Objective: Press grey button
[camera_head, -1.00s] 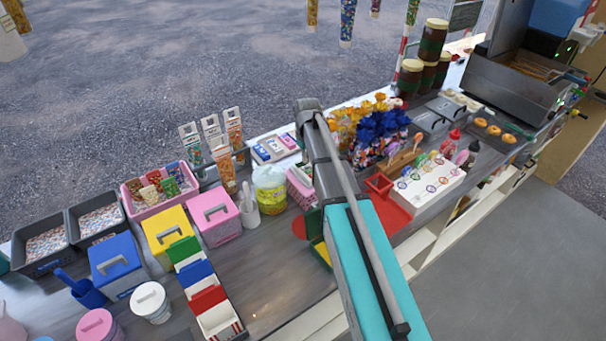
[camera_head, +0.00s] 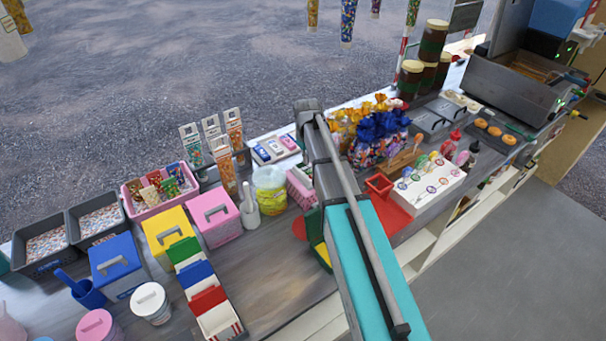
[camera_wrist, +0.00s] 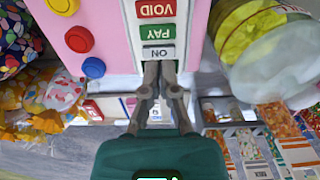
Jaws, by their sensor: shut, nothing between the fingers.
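The grey button (camera_wrist: 158,53), marked ON, is the lowest in the picture of a column on a pink box (camera_wrist: 112,45) in the wrist view. Above it are a green PAY button (camera_wrist: 155,32) and a red VOID button (camera_wrist: 155,9). My gripper (camera_wrist: 160,66) is shut and empty, its tips at the lower edge of the grey button. I cannot tell whether they touch it. In the head view the pink box (camera_head: 300,190) is partly hidden by my arm, and the gripper and grey button are hidden.
Round red (camera_wrist: 79,39) and blue (camera_wrist: 94,68) buttons sit left on the box. A clear tub with yellow contents (camera_wrist: 258,45) stands close on the right; it also shows in the head view (camera_head: 270,193). Wrapped sweet bags (camera_head: 375,140) stand right of my arm.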

